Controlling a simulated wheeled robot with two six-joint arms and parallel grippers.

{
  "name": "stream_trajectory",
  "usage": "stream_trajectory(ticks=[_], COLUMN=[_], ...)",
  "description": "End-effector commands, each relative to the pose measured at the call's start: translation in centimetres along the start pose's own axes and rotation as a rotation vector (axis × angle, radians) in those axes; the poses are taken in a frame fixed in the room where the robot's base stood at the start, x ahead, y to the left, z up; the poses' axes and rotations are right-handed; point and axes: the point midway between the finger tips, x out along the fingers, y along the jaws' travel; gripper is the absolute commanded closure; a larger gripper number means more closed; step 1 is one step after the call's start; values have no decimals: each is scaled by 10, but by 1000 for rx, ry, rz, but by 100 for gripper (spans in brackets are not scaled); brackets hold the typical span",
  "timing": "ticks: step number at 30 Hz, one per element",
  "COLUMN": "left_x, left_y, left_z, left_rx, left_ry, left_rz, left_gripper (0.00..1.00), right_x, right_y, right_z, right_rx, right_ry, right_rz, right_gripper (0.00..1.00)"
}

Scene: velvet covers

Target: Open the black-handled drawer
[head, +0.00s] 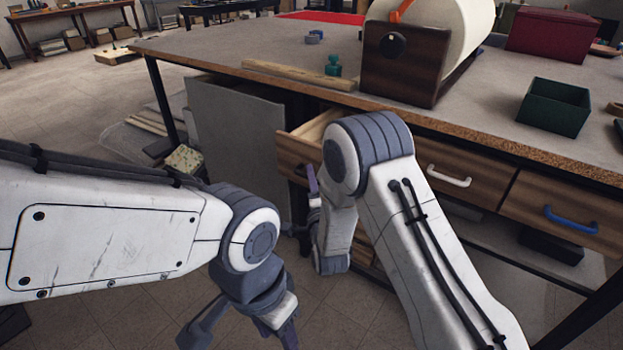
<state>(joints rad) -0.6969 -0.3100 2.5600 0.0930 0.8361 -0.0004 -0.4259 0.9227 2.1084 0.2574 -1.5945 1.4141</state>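A wooden drawer (291,157) under the left part of the workbench stands pulled out, with its pale inside showing over the front. I cannot make out its black handle; my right arm and gripper cover much of the drawer front. My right gripper (308,190) is at that drawer front, with a purple finger upright against it. Whether it is shut on the handle is hidden. My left gripper (240,334) hangs low over the floor at the bottom, fingers spread and empty, away from the drawer.
Two closed drawers sit to the right, one with a white handle (449,176), one with a blue handle (571,221). The workbench (240,45) carries a paper roll (452,28), a green box (554,107) and a teal bottle (333,65). A grey panel (235,140) stands left of the open drawer.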

Motion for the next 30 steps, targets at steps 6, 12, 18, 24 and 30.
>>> stream_trajectory(ticks=[6,12,18,24,30], left_x=[0,0,0,0,0], left_y=[0,0,0,0,0], left_z=[0,0,0,0,0], left_rx=[0,0,0,0,0], left_ry=[0,0,0,0,0], left_rz=[0,0,0,0,0], left_gripper=[50,50,50,50,50], right_x=[0,-1,-1,-1,-1], right_y=[0,0,0,0,0], right_z=[0,0,0,0,0], right_rx=[0,0,0,0,0], right_ry=[0,0,1,1,1], right_rz=[0,0,1,1,1], right_gripper=[100,100,100,100,100])
